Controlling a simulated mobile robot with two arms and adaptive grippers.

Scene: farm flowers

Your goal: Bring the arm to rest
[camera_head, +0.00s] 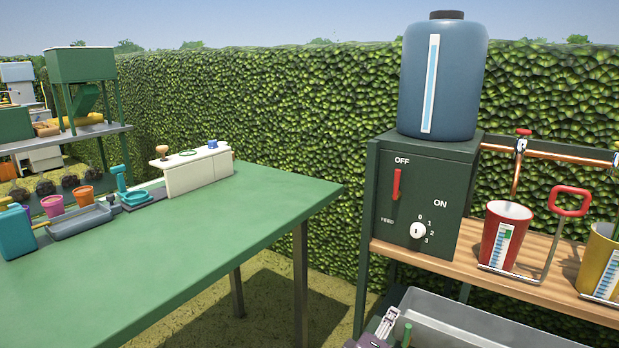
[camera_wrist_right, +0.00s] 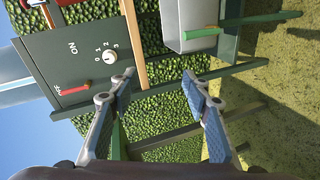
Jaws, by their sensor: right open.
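My right gripper (camera_wrist_right: 152,97) is open and empty in the right wrist view, its two fingers wide apart. In the head view part of it (camera_head: 384,327) shows at the bottom edge, below the dark green control box (camera_head: 415,212) and beside the grey trough. The box carries a red OFF/ON lever, which stands at OFF, and a white FEED dial; it also shows turned sideways in the wrist view (camera_wrist_right: 75,65). The fingers are apart from the box. My left gripper is not in view.
The grey trough (camera_head: 480,325) sits under the wooden shelf (camera_head: 540,262), which holds a red cup (camera_head: 503,236) and a yellow cup (camera_head: 601,262). A blue tank (camera_head: 455,85) tops the box. The green table (camera_head: 200,240) at left has a wide clear surface.

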